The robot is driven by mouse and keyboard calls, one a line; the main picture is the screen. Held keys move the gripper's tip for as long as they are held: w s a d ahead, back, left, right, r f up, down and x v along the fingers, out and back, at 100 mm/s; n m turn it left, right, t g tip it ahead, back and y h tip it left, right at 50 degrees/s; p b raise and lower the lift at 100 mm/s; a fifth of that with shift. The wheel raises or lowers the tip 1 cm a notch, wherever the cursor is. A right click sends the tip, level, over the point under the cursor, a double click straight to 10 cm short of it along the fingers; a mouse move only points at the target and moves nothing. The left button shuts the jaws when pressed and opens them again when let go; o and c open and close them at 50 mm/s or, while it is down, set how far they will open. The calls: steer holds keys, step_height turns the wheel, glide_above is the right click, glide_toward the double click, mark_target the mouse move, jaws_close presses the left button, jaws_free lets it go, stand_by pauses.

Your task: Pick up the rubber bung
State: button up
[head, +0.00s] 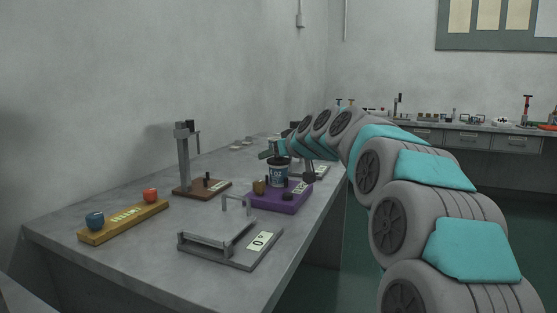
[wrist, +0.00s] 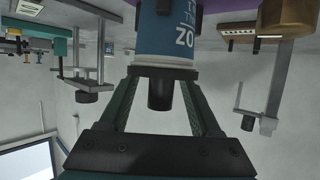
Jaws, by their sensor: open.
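In the wrist view, which shows the room upside down, a dark stopper (wrist: 160,95), apparently the rubber bung, sticks out of the dark-rimmed end of a blue and white labelled container (wrist: 166,32). My gripper (wrist: 161,79) is open, with one finger on each side of the stopper and visible gaps between. I cannot tell how deep the fingertips reach along the container's rim. In the head view the container (head: 279,176) stands upright at the purple board (head: 273,202), and my gripper (head: 271,152) is at its top. The stopper is not clear there.
A brown stand with a grey post (head: 184,160) is left of the purple board. A yellow block (head: 124,222) with blue and red pieces lies at the front left. A grey fixture (head: 232,247) is in front. The table (head: 150,262) has bare room at its near edge.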

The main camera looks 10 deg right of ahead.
steer(key=shift+w, duration=0.15)
jaws_close()
stand_by(0.4)
